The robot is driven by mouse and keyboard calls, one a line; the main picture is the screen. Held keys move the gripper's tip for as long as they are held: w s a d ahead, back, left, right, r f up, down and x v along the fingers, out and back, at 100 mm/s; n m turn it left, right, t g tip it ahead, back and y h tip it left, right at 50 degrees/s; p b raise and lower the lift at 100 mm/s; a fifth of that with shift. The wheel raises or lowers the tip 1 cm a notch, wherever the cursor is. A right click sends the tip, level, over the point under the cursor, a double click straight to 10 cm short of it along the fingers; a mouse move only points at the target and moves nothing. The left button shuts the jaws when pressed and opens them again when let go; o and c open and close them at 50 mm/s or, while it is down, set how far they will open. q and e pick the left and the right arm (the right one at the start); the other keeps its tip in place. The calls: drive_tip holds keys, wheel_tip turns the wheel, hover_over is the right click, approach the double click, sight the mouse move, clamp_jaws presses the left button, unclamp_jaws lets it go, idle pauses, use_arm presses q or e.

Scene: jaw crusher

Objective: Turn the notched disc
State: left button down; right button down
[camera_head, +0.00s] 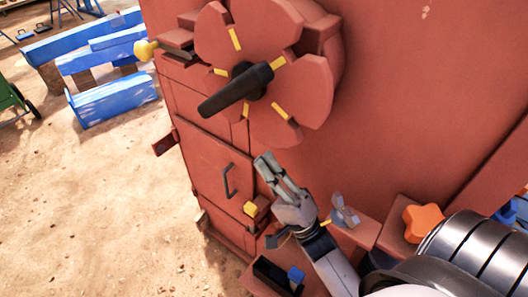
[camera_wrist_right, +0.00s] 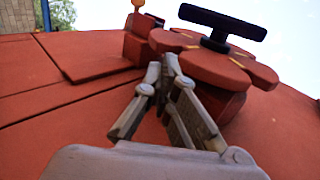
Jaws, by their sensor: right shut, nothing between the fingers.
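The notched disc (camera_head: 310,85) is red with yellow marks beside its notches. It is mounted on the red machine's face at the upper middle of the head view. A black bar handle (camera_head: 235,90) crosses its centre and slants down to the left. In the right wrist view the disc (camera_wrist_right: 205,65) and its handle (camera_wrist_right: 222,22) show beyond the fingers. My right gripper (camera_head: 266,160) is shut and empty. It is below the disc in the head view, apart from the handle. My left gripper is not in view.
The red machine wall (camera_head: 410,100) fills the right. A yellow knob (camera_head: 146,49) sticks out left of the disc. A door handle (camera_head: 228,180), an orange star knob (camera_head: 422,222), a grey wing-shaped part (camera_head: 344,212) and a blue knob (camera_head: 296,274) are lower. Sandy ground lies left.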

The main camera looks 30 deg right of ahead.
drive_tip(key=p+x, duration=0.2)
drive_tip(key=x, duration=0.5)
drive_tip(key=shift+w+r, duration=0.25)
drive_tip(key=shift+a, duration=0.1)
